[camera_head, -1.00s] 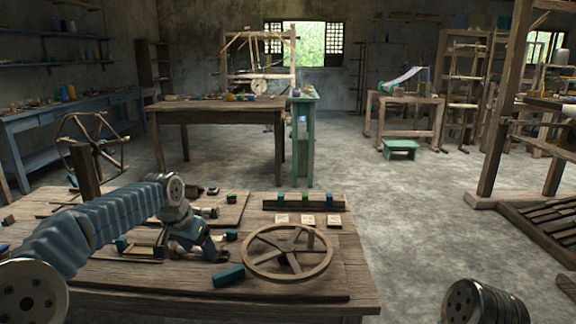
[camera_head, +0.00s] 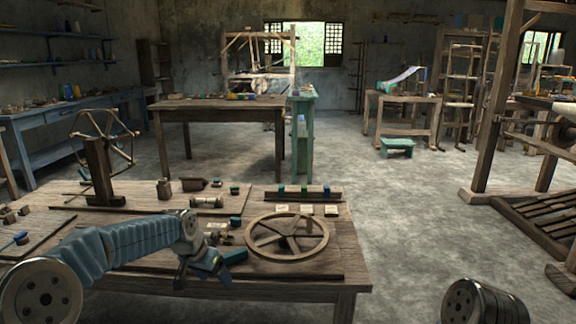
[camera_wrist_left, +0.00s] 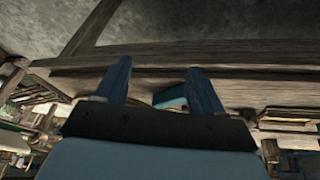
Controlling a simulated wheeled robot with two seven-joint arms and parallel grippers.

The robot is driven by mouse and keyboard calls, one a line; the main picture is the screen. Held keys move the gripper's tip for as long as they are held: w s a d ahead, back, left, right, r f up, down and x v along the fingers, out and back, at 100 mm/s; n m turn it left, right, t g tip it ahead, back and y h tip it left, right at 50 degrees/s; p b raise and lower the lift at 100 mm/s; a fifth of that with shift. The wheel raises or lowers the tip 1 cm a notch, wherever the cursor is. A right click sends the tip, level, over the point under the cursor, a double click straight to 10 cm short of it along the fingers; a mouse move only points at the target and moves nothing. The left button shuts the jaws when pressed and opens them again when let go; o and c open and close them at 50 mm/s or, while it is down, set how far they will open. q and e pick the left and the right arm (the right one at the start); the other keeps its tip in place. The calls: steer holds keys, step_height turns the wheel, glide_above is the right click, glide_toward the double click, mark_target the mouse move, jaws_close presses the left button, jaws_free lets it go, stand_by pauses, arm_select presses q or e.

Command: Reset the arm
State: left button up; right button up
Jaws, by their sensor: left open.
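My left arm reaches in from the left, low over the front of the near wooden table (camera_head: 330,268). Its gripper (camera_head: 203,277) points down near the table's front edge. In the left wrist view the two blue fingers of this gripper (camera_wrist_left: 160,88) stand apart, with nothing visibly clamped between them. A teal block (camera_head: 234,256) lies on the table just right of the gripper; a teal piece (camera_wrist_left: 170,98) shows beyond the fingers in the wrist view. My right gripper is out of view.
A wooden spoked wheel (camera_head: 286,237) lies flat right of the gripper. Behind it a wooden rack (camera_head: 262,192) holds small coloured blocks. A wooden wheel on a post (camera_head: 103,155) stands at the back left.

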arm_select(q)
steer(key=s+d+f+n+g+h, duration=0.1)
steer(key=s+d+f, duration=0.15)
steer(key=f, duration=0.45)
steer(key=s+d+f, duration=0.2)
steer(key=s+f, duration=0.2)
steer(key=f, duration=0.2)
steer(key=s+d+f+n+g+h, duration=0.1)
steer(key=s+d+f, duration=0.15)
steer(key=f, duration=0.45)
steer(key=s+f+n, duration=0.1)
steer(key=s+f, duration=0.3)
steer(key=s, duration=0.4)
steer(key=s+d+f+n, duration=0.1)
steer(key=s+f, duration=0.3)
steer(key=s, duration=0.3)
steer(key=s+f+n+g, duration=0.1)
steer(key=s+f, duration=0.3)
steer(key=s, duration=0.4)
steer(key=shift+s+d+n, duration=0.3)
steer(key=shift+d+n, duration=0.05)
steer(key=shift+n, duration=0.15)
steer(key=shift+f, duration=0.1)
